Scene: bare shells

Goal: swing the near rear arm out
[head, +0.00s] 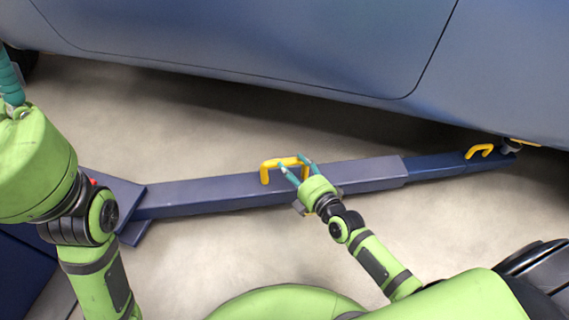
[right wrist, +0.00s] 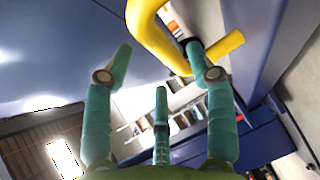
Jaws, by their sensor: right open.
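The lift arm (head: 230,190) is a long blue-purple beam running from a dark blue base at the left to a thinner dark blue extension (head: 440,167) at the right. A yellow handle (head: 270,164) stands up from the beam's middle. My right gripper (head: 296,167) is open at this handle's right part. In the right wrist view the yellow handle (right wrist: 155,40) lies beyond the fingers, near the tip of the right-hand finger; contact is unclear. The left-hand finger is apart from it. My left gripper shows only as a teal finger part (head: 11,80) at the left edge.
A blue car body (head: 260,45) hangs over the back of the scene. A second yellow handle (head: 480,151) sits on the extension, whose far end reaches under the car. A dark blue base plate (head: 115,192) is at the left. The pale floor (head: 200,120) behind the beam is clear.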

